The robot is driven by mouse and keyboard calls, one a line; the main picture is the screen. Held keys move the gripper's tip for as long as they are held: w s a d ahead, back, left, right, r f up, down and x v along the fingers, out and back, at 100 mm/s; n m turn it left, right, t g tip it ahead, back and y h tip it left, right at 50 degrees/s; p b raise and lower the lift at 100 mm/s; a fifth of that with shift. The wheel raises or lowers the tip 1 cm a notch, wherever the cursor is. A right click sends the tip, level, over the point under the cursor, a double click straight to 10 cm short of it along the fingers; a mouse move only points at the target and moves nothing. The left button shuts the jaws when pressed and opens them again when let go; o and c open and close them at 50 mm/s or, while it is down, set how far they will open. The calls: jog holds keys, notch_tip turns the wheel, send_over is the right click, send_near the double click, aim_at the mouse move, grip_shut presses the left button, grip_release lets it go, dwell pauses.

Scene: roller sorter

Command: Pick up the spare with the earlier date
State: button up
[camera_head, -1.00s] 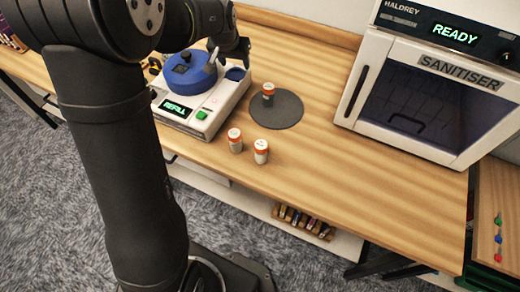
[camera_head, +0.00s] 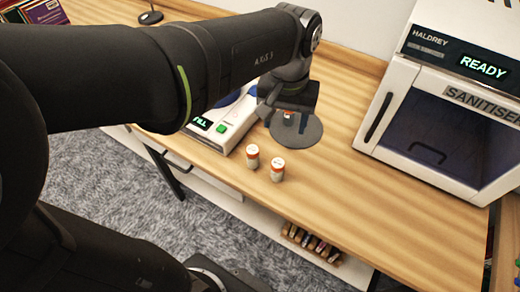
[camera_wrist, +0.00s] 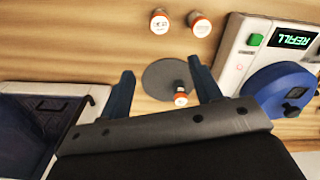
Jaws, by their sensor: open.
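Three small white bottles with orange caps are in view. One bottle (camera_head: 289,119) stands on a dark round mat (camera_head: 303,136) and is partly hidden by my gripper (camera_head: 287,112). Two more bottles, a left one (camera_head: 252,157) and a right one (camera_head: 277,171), stand side by side near the table's front edge. The dates on them are too small to read. My gripper is open and empty above the mat. In the wrist view its fingers (camera_wrist: 160,72) lie either side of the mat, with the mat's bottle (camera_wrist: 180,98) between them, nearer the right finger.
A white machine (camera_head: 222,125) with a blue top and a refill display stands left of the mat, partly hidden by my arm. A white sanitiser (camera_head: 400,75) showing READY stands at the right. A rack of small items (camera_head: 312,243) sits below the table. The front right tabletop is clear.

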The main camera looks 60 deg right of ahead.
jog(key=a, duration=0.1)
send_near(278, 163)
jog(key=f, duration=0.7)
jog(key=shift+s+d, duration=0.2)
jog(key=shift+d, duration=0.05)
jog(key=shift+w+a+f, duration=0.1)
jog(key=shift+f, duration=1.25)
jog(key=shift+w+f, duration=0.1)
jog(key=shift+f, duration=1.3)
jog(key=c, duration=1.1)
